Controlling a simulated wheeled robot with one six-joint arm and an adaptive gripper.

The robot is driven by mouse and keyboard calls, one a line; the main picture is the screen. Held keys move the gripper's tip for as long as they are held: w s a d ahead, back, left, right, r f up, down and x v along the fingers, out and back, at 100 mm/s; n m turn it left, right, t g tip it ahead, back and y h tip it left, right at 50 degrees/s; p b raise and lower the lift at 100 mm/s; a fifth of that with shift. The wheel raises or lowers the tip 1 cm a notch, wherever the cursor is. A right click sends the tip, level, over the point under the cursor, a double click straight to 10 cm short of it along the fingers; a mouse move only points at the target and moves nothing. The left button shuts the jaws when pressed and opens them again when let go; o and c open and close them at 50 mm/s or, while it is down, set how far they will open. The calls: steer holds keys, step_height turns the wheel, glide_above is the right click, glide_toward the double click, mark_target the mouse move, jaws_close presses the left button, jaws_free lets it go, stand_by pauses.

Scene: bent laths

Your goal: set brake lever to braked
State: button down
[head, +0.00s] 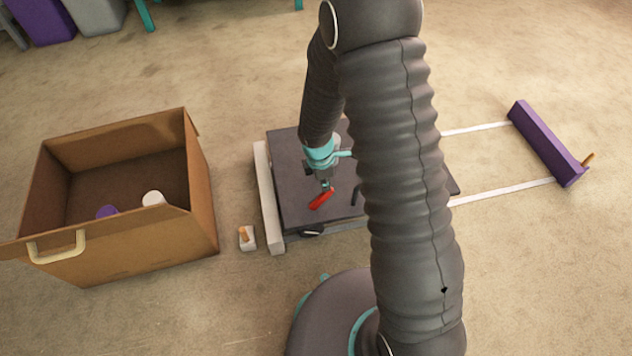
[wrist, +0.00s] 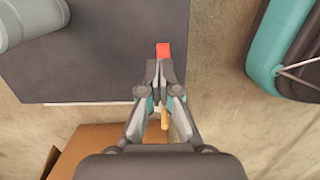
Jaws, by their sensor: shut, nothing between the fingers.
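The red brake lever (head: 321,200) sits near the front edge of a dark flat platform (head: 290,165), slanting up to the right. My gripper (head: 325,184) is shut and empty, pointing down right at the lever's upper end. In the wrist view, the red lever end (wrist: 163,49) shows just beyond the closed fingertips (wrist: 163,64), over the dark platform (wrist: 85,60). The fingers hide the rest of the lever there. I cannot tell whether they touch it.
A pale bar (head: 266,200) lines the platform's left side. A small white block with a wooden peg (head: 247,240) stands beside it. An open cardboard box (head: 130,245) is at left. White floor strips (head: 500,192) run right to a purple bar (head: 543,143). My arm hides the platform's right part.

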steer(key=shift+w+d+f, duration=0.1)
steer(key=shift+d+f, duration=0.3)
steer(key=shift+d, duration=0.45)
steer(key=shift+d+f, duration=0.2)
steer(key=shift+d, duration=0.15)
steer(key=a+r+p, duration=0.1)
steer(key=r, duration=0.1)
steer(key=a+r+p, duration=0.1)
steer(key=p, duration=0.1)
steer(key=shift+a+r, duration=0.35)
steer(key=w+d+r, duration=0.1)
steer(key=d+r, duration=0.3)
steer(key=d, duration=0.4)
steer(key=shift+w+d+p, duration=0.2)
steer(key=shift+d+p, duration=0.1)
steer(key=shift+d, duration=0.05)
